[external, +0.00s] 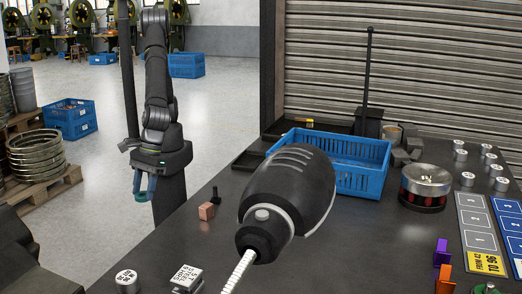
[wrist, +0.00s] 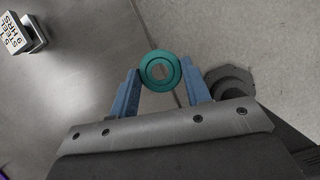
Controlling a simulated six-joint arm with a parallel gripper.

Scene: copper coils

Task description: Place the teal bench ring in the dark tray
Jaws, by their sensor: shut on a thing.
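My gripper (external: 146,184) hangs just beyond the table's left edge in the external view. Its blue fingers are shut on the teal bench ring (external: 142,197). In the wrist view the teal ring (wrist: 160,55) sits between the two fingertips of my gripper (wrist: 160,68), its round face and central hole toward the camera. A low dark tray (external: 247,160) lies on the table to the left of the blue crate, partly hidden by the crate and the large black tool. No ring is visible in the part of the tray that shows.
The blue crate (external: 362,181) stands on the table. A large black tool (external: 290,190) blocks much of the foreground. A copper block (external: 206,211) and a white-topped block (external: 187,276) stand on the left. A dark post (external: 368,85) rises behind the crate.

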